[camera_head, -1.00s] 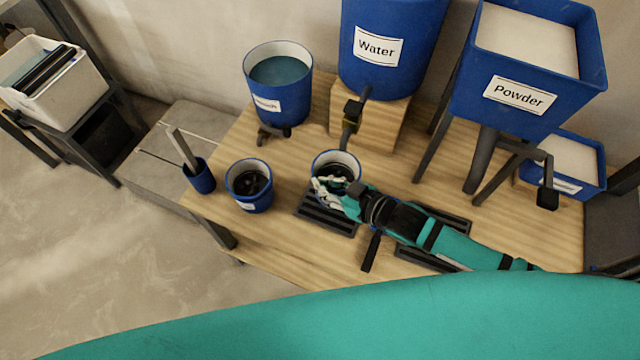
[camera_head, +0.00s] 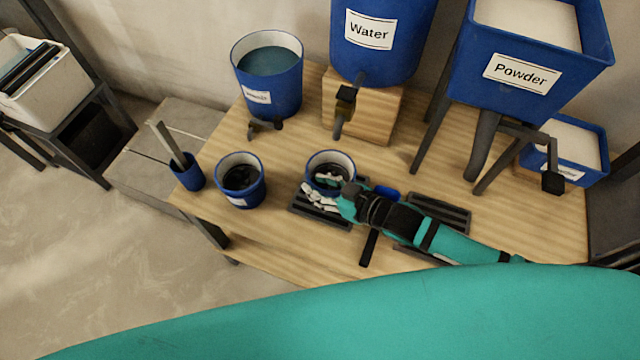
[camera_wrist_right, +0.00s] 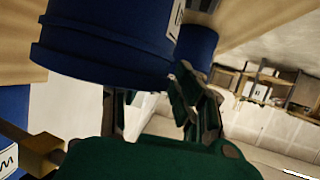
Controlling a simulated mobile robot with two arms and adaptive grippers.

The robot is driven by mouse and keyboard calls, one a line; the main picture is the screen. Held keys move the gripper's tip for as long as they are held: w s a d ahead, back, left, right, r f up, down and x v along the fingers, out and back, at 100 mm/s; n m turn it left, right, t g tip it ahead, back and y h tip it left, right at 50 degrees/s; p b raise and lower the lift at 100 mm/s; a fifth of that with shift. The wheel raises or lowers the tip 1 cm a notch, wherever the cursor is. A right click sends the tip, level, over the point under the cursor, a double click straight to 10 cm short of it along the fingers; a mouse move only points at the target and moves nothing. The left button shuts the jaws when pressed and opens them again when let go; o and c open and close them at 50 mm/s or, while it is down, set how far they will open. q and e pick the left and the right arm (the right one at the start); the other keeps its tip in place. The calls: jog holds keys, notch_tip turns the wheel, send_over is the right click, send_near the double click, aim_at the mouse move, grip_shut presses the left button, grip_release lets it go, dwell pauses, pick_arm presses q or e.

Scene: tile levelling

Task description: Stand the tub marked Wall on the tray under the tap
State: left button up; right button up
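A blue tub with a pale inside (camera_head: 331,157) stands on the left dark slatted tray (camera_head: 308,212), below and in front of the water tank's tap (camera_head: 344,104). Its label is hidden in the head view; in the wrist view a large blue tub (camera_wrist_right: 100,45) shows only the edge of its label. My right gripper (camera_head: 322,190) is at the near side of the tub. Its two fingers look spread, with a gap between them in the wrist view (camera_wrist_right: 152,108). Contact with the rim is unclear. My left gripper is out of view.
Another blue tub (camera_head: 240,198) and a tool holder (camera_head: 190,178) stand to the left. The blue Water tank (camera_head: 385,60) sits on a wooden block (camera_head: 372,125). The Powder hopper (camera_head: 535,90) is at right. A second slatted tray (camera_head: 445,212) lies under my right arm.

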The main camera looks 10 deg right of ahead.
jog(key=shift+r, duration=0.15)
jog(key=v, duration=1.2)
